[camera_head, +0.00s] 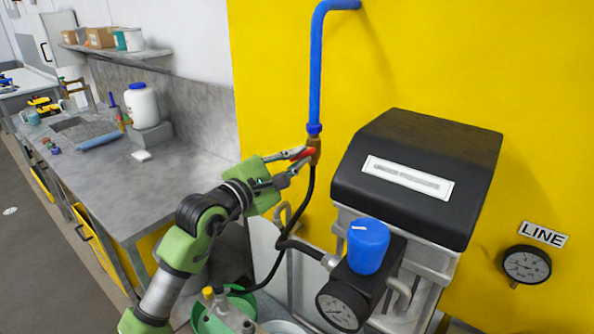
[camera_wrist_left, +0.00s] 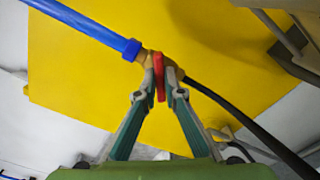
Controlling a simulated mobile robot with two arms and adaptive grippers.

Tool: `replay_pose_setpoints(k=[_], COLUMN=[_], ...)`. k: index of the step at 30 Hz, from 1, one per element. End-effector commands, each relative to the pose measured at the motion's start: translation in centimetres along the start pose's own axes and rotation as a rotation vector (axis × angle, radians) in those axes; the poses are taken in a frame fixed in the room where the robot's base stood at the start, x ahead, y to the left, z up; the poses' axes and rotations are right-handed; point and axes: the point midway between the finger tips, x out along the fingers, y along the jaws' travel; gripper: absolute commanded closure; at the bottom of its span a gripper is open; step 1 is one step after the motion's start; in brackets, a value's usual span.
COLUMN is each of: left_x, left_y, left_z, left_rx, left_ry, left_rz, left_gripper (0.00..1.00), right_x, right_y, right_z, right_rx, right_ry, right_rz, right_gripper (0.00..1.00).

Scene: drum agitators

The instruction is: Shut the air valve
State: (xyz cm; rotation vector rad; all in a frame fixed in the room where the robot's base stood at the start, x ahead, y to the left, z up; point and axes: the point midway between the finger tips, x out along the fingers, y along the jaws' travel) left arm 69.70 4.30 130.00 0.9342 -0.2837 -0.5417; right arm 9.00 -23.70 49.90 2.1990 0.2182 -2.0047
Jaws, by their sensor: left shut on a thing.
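The air valve (camera_head: 314,150) is a brass body at the lower end of a blue air pipe (camera_head: 316,75) on the yellow wall. Its red handle (camera_head: 302,154) shows between my left fingertips. My left gripper (camera_head: 299,160) is shut on the red handle. In the left wrist view the fingertips of my left gripper (camera_wrist_left: 160,82) close on the red handle (camera_wrist_left: 160,80), just in front of the brass valve body (camera_wrist_left: 147,60). The fingers partly hide the handle, so its exact angle is hard to tell. My right gripper is not in view.
A black hose (camera_head: 309,195) hangs below the valve. To the right stand a black-topped machine (camera_head: 420,170), a blue regulator knob (camera_head: 367,246) and a gauge (camera_head: 341,308). A line gauge (camera_head: 526,265) is on the wall. A grey bench (camera_head: 150,185) is at left.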

Motion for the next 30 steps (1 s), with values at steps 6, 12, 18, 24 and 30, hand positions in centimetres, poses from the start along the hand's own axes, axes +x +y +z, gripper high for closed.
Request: replay_pose_setpoints(k=[6, 12, 18, 24, 30], left_x=[0.0, 0.0, 0.0, 0.0, 0.0], left_y=[-0.6, -0.5, -0.4, -0.3, -0.2], left_z=[-0.5, -0.5, -0.4, -0.2, -0.2], left_rx=[0.212, 0.379, 0.506, 0.583, 0.617], left_ry=[0.001, 0.001, 0.002, 0.001, 0.002], left_rz=[0.002, 0.002, 0.0, -0.003, -0.004], left_gripper=[1.0, 1.0, 1.0, 1.0, 1.0], right_x=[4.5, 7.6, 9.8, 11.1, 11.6], right_y=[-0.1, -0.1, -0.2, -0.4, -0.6], right_z=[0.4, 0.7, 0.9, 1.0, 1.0], right_rx=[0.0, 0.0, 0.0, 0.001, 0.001], right_ry=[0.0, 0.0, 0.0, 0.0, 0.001], right_rz=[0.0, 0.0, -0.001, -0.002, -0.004], right_gripper=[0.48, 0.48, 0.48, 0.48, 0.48])
